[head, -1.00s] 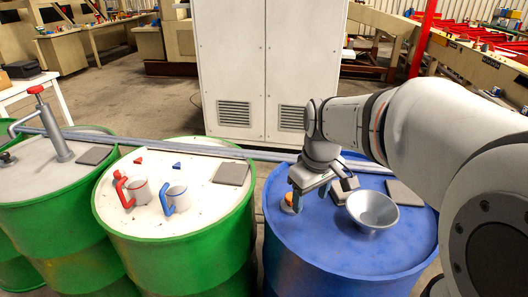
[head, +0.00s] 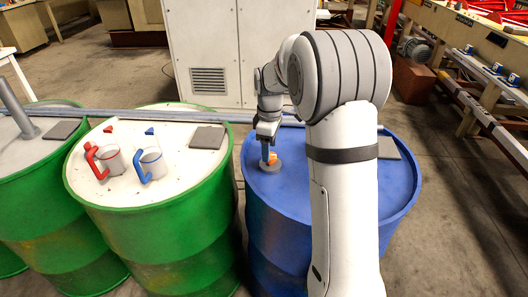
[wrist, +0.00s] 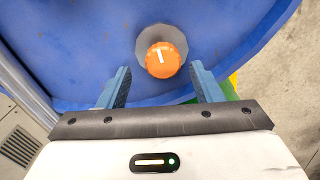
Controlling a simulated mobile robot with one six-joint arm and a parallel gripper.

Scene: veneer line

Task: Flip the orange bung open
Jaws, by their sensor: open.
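The orange bung (wrist: 163,60) has a white mark on its top and sits on a round grey base (wrist: 150,38) on the blue drum (wrist: 90,45). In the head view the orange bung (head: 272,157) is near the left side of the blue drum's lid (head: 249,180), partly covered by my gripper. My gripper (wrist: 160,77) is open and empty. Its two blue fingers stand on either side of the bung in the wrist view, just short of it, with gaps showing. I cannot tell how high they are above the lid.
Another grey pad (head: 388,148) lies on the blue drum. A white cabinet (head: 215,45) stands behind. My arm hides much of the lid.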

